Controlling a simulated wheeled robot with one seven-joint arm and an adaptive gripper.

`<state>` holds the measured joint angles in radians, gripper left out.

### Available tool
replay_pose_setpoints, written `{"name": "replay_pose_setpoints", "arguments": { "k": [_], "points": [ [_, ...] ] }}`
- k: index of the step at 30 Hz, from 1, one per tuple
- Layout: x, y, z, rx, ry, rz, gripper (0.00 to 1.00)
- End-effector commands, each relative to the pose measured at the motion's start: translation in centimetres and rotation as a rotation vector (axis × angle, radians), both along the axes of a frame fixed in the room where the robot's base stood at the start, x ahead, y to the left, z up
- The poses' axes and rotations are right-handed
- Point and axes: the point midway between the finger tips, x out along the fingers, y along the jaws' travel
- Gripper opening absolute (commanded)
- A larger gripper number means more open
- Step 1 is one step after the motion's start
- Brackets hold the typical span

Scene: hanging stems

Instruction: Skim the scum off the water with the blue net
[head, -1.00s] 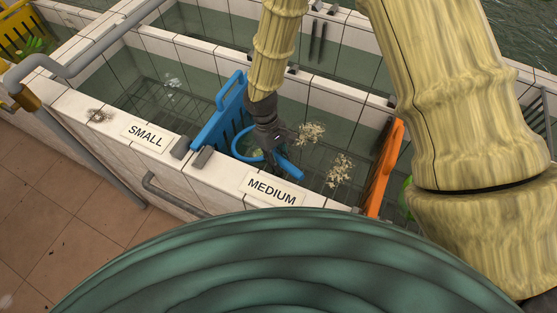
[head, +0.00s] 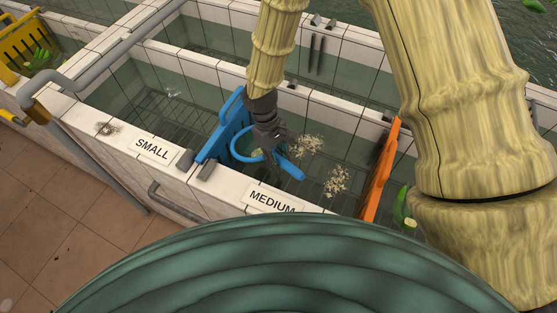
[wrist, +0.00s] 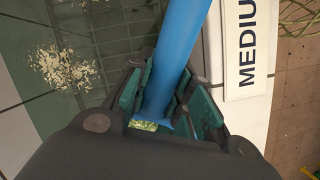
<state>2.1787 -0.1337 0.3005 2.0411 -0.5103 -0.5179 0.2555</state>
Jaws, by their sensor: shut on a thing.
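My gripper (head: 274,150) is shut on the blue handle of the net (head: 291,170) over the tank marked MEDIUM. In the wrist view the blue handle (wrist: 178,55) runs up between the fingers (wrist: 170,105). The net's blue hoop (head: 236,143) lies to the left of the gripper, beside the blue divider; its mesh is mostly hidden. Two pale clumps of scum float on the water right of the gripper, one farther back (head: 308,146) and one nearer (head: 337,181). One clump (wrist: 62,67) also shows at the left of the wrist view.
A blue slatted divider (head: 223,133) stands left of the net and an orange one (head: 381,170) stands to the right. The white tiled wall carries SMALL (head: 153,149) and MEDIUM (head: 272,201) signs. A grey pipe (head: 95,68) crosses the left side.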

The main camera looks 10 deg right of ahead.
Motion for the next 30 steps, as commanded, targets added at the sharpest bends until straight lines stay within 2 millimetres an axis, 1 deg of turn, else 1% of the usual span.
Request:
{"name": "replay_pose_setpoints", "arguments": {
  "k": [1, 3, 30],
  "points": [
    [0.0, 0.0, 0.7, 0.000, 0.000, 0.000, 0.00],
    [0.0, 0.0, 1.2, 0.000, 0.000, 0.001, 0.00],
    [0.1, 0.0, 7.7, 0.000, -0.001, 0.000, 0.00]
  ]
}}
